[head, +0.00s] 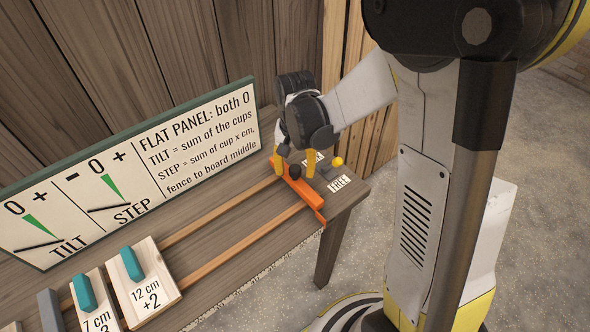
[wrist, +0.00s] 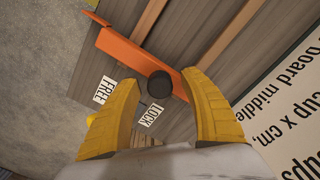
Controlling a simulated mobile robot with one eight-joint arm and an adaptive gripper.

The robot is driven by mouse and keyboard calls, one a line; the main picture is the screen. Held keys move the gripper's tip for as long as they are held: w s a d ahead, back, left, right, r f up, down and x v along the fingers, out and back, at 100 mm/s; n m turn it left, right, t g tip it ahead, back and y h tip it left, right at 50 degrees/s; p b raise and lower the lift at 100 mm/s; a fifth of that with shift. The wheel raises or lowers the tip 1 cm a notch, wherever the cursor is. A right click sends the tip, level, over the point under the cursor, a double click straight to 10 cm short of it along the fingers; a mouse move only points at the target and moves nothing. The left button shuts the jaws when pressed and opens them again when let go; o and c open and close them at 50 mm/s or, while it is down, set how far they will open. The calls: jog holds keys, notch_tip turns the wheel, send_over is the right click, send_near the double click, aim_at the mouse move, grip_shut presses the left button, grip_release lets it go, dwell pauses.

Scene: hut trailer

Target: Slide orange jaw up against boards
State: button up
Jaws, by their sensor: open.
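The orange jaw (head: 312,200) lies across the right end of two wooden rails on the bench; it also shows in the wrist view (wrist: 130,52). A black round knob (wrist: 159,85) stands on or beside the jaw. My gripper (head: 294,171) is open, with one yellow finger on each side of the knob; in the wrist view the fingertips (wrist: 159,78) flank it. I cannot tell whether they touch it. The boards, one marked 12 cm +2 (head: 153,296) and one marked 7 cm (head: 98,318), sit at the lower left, well apart from the jaw.
A yellow-knobbed lever (head: 338,161) is beside LOCK (wrist: 151,115) and FREE (head: 339,183) labels at the bench's right end; its setting is unclear. A sign panel (head: 200,150) stands behind the rails. The rails (head: 245,235) between jaw and boards are clear.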

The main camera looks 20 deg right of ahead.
grip_shut()
jog(key=s+a, duration=0.4)
jog(key=a, duration=0.8)
jog(key=s+a+b, duration=0.1)
jog(key=s+a, duration=0.3)
jog(key=a, duration=0.8)
jog(key=s+a, duration=0.4)
jog(key=a, duration=0.8)
jog(key=shift+a+b, duration=0.3)
jog(key=shift+a, duration=0.05)
grip_release()
